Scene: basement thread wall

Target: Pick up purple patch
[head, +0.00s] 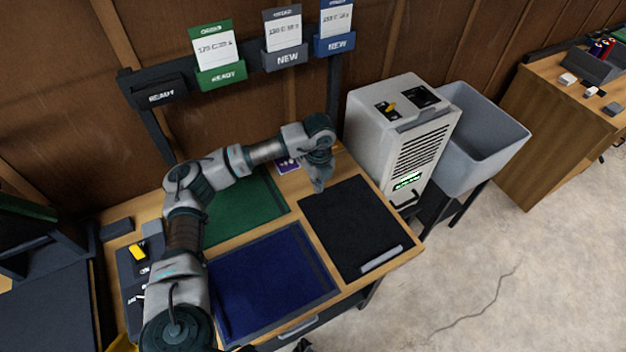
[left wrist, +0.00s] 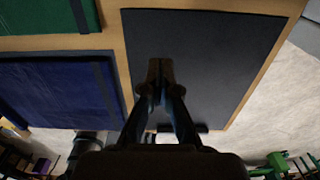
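A small purple piece with white marks (head: 288,164), which looks like the purple patch, lies at the back of the wooden table, partly hidden behind my left arm in the head view. My left gripper (head: 319,186) points down over the back part of the black mat (head: 355,225), to the right of the purple piece and apart from it. In the left wrist view its two fingers (left wrist: 160,75) meet at the tips over the bare black mat, with nothing seen between them. A dark shape at the bottom edge of the head view may be my right gripper; its fingers cannot be made out.
A green mat (head: 245,205) and a blue mat (head: 270,280) lie left of the black one. A silver bar (head: 381,258) lies on the black mat's front edge. A white machine (head: 400,140) and a grey bin (head: 485,140) stand right. Card holders (head: 220,75) hang behind.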

